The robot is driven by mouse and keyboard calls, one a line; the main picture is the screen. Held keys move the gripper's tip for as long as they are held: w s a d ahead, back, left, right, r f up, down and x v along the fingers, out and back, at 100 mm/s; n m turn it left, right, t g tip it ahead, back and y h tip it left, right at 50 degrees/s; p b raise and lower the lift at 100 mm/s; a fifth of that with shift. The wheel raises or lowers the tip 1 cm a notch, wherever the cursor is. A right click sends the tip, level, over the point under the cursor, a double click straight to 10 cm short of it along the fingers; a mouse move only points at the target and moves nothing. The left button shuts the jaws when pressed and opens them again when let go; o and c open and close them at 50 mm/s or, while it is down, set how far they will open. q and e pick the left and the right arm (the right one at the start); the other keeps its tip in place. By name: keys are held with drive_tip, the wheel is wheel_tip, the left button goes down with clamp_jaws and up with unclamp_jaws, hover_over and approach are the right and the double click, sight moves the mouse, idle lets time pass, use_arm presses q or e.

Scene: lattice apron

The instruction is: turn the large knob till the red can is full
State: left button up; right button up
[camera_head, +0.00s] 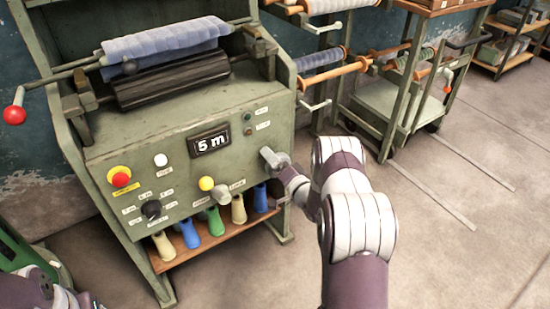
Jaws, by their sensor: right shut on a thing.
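The green machine (190,140) has a sloped panel with a display (208,142) reading "5 m". A round black knob (151,209) with small labels around it sits at the lower left of the panel. My right gripper (270,156) is at the right side of the panel, shut on a part there that it mostly hides; I cannot tell whether this is a knob. The black knob is well to its left, apart from it. I see no red can. Part of my left arm shows at the bottom left corner; its fingers are not visible.
Several coloured cones stand on the shelf (220,234) below. A roll (165,40) lies above. Racks and a cart (400,100) stand behind right.

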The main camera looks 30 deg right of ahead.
drive_tip(key=shift+f+m+p, duration=0.1)
drive_tip(key=shift+m+p, duration=0.6)
drive_tip(key=shift+m, duration=1.2)
drive_tip(key=o, duration=0.8)
drive_tip(key=s+p, duration=0.1)
drive_tip(key=s, duration=0.3)
drive_tip(key=s+p, duration=0.1)
drive_tip(key=s, duration=0.3)
drive_tip(key=s+d+p, duration=0.1)
drive_tip(key=s, duration=0.3)
drive_tip(key=shift+s, duration=0.4)
